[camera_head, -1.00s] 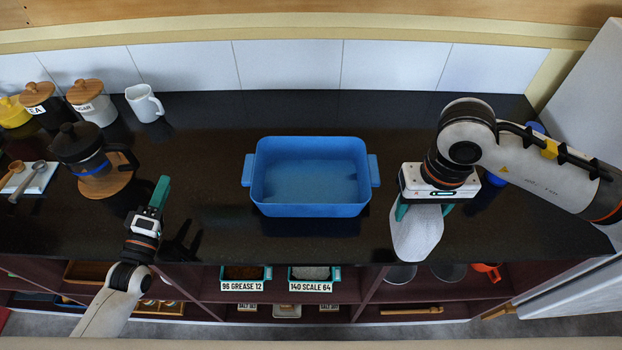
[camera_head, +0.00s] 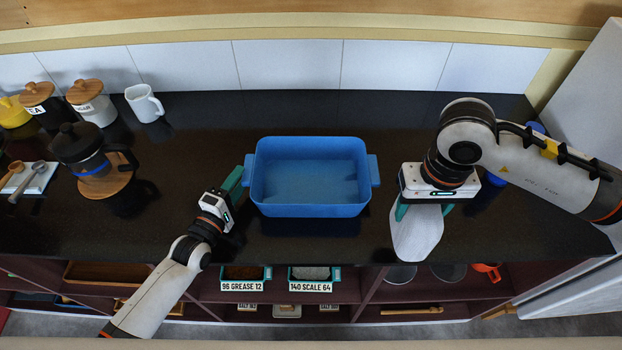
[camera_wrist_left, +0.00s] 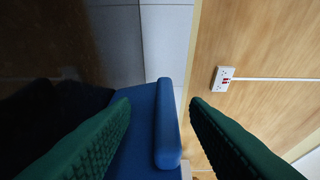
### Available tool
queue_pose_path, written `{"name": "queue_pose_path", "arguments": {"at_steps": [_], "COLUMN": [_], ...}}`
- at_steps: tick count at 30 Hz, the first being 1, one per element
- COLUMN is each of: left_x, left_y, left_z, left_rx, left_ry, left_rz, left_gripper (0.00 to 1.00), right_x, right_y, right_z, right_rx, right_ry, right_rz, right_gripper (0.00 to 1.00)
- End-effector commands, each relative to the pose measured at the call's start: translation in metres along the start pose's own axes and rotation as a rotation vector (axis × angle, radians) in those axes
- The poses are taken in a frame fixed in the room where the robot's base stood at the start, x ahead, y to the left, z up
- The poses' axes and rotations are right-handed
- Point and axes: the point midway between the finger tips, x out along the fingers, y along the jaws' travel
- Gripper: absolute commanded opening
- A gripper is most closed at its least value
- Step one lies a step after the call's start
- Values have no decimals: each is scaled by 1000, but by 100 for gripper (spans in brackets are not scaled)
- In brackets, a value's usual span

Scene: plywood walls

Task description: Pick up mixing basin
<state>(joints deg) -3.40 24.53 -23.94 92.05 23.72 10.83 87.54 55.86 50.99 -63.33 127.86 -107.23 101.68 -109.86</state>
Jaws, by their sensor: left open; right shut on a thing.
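The mixing basin (camera_head: 312,210) is a blue rectangular tub with a handle on each short side. It stands upright and empty on the dark counter in the middle of the head view. My left gripper (camera_head: 236,178) is open at the basin's left handle (camera_head: 248,170). In the left wrist view, the blue handle (camera_wrist_left: 167,125) shows between the green fingers (camera_wrist_left: 160,110); I cannot tell whether they touch it.
A French press (camera_head: 82,150) on a wooden coaster, lidded jars (camera_head: 90,102) and a white pitcher (camera_head: 145,103) stand at the left. A blue thing (camera_head: 495,180) is partly hidden behind my right arm. Shelves with labelled bins (camera_head: 312,280) lie below the counter's front edge.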

Motion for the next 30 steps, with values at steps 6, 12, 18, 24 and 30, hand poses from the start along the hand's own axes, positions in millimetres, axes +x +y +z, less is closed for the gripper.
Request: {"name": "queue_pose_path", "arguments": {"at_steps": [6,12,18,24,30], "left_x": [34,48,48,48,48], "left_y": [-5,-5,-4,-4,-6], "left_z": [1,1,1,1,1], "left_rx": [1,0,0,0,-2], "left_ry": [-1,0,0,0,-1], "left_rz": [-4,-2,-1,-2,-6], "left_gripper": [42,42,42,9,0], "right_x": [0,0,0,0,0], "right_y": [0,0,0,0,0], "right_z": [0,0,0,0,0], "right_rx": [0,0,0,0,0], "right_ry": [0,0,0,0,0], "right_rz": [0,0,0,0,0], "right_gripper": [42,42,42,42,42]}}
